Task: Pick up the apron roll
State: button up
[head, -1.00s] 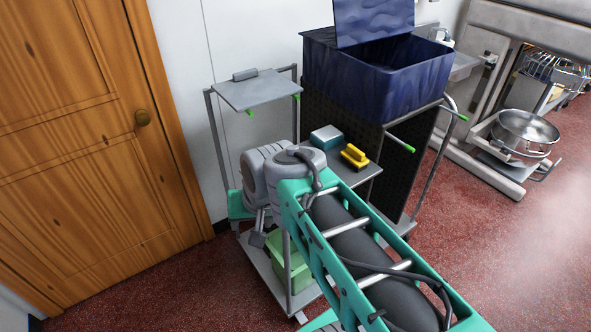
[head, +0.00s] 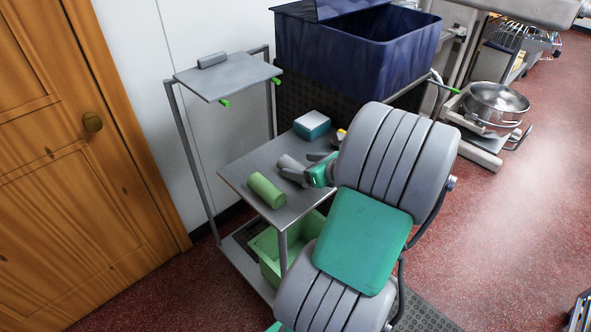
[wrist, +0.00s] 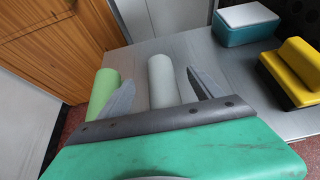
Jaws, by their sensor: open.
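Two rolls lie on the cart's grey shelf: a green roll (head: 266,190) and a pale grey roll (head: 287,163). The pictures do not tell which is the apron roll. My gripper (head: 303,167) is low over the shelf beside the grey roll. In the wrist view, my open gripper (wrist: 160,76) has one finger on each side of the grey roll (wrist: 163,78), with gaps visible. The green roll (wrist: 104,92) lies left of the left finger. The near end of the grey roll is hidden behind my gripper's body.
A teal and white box (wrist: 247,25) and a yellow and black brush-like block (wrist: 292,73) stand on the shelf to the right. The cart's raised grey top plate (head: 228,77) is at the left. A blue bin (head: 350,50) stands behind. A wooden door is left.

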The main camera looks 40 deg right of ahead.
aim_at(295, 165)
jog(key=x, duration=0.3)
jog(key=shift+w+f, duration=0.1)
jog(key=shift+f, duration=0.05)
jog(key=c, duration=1.5)
notch_tip(295, 165, up, 3)
jog(key=shift+r, duration=0.2)
jog(key=s+r, duration=0.1)
jog(key=r, duration=0.1)
jog(key=s+d+r, duration=0.1)
jog(key=s+r, duration=0.1)
jog(key=s+d+r, duration=0.1)
jog(key=s+r, duration=0.1)
jog(key=shift+s+d+r, duration=0.2)
jog(key=shift+d, duration=0.05)
jog(key=s+d+r, duration=0.1)
jog(key=s, duration=0.1)
jog(key=s+d+r, duration=0.1)
jog(key=s, duration=0.2)
jog(key=s+d+r, duration=0.1)
jog(key=s, duration=0.1)
jog(key=shift+s+r, duration=0.15)
jog(key=shift+s, duration=0.2)
